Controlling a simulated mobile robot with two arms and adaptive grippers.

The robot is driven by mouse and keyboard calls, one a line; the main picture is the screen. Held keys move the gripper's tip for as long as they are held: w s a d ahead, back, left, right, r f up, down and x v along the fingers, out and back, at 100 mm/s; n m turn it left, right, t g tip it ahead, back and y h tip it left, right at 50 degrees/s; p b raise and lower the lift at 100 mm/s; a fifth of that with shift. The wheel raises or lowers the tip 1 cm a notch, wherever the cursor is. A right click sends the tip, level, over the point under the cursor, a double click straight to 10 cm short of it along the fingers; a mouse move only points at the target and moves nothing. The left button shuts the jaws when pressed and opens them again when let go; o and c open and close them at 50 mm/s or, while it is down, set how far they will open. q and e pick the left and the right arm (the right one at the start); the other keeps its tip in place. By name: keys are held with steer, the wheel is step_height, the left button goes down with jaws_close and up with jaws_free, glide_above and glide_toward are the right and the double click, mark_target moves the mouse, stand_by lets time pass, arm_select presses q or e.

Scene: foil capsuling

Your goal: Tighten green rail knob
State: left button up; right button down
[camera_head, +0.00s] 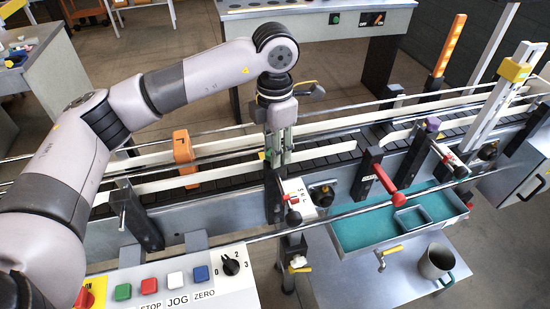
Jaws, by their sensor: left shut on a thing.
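My left arm reaches in from the left, and its gripper (281,158) points straight down over the conveyor's near guide rail. Its fingers are shut at the rail. A small patch of green (264,155), which looks like the green rail knob, shows just left of the fingertips; the fingers hide most of it. My right gripper is not in view.
A red-handled lever (384,180) and a purple-topped post (432,125) stand to the right. A teal tray (357,238) and grey mug (436,262) are at lower right. A button panel (182,283) is in front.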

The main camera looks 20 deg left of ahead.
arm_select(q)
steer(key=m+b, duration=0.2)
steer(key=shift+f+m, duration=0.2)
steer(key=shift+m, duration=0.2)
steer(key=m+b, duration=0.2)
steer(key=shift+m+b, duration=0.3)
steer(key=shift+m, duration=0.1)
steer(key=m+b, duration=0.1)
steer(key=m, duration=0.1)
steer(key=shift+r+m+b, duration=0.1)
steer(key=shift+m+b, duration=0.2)
steer(key=m+b, duration=0.1)
steer(key=m, duration=0.2)
steer(key=shift+m, duration=0.3)
steer(key=m+b, duration=0.1)
steer(key=m, duration=0.1)
steer(key=shift+r+m, duration=0.1)
steer(key=shift+m, duration=0.3)
steer(key=m+b, duration=0.1)
steer(key=m, duration=0.2)
steer(key=shift+m, duration=0.3)
steer(key=m, duration=0.5)
steer(key=shift+r+m, duration=0.1)
steer(key=shift+m, duration=0.3)
steer(key=o, duration=1.2)
steer(key=shift+c, duration=0.2)
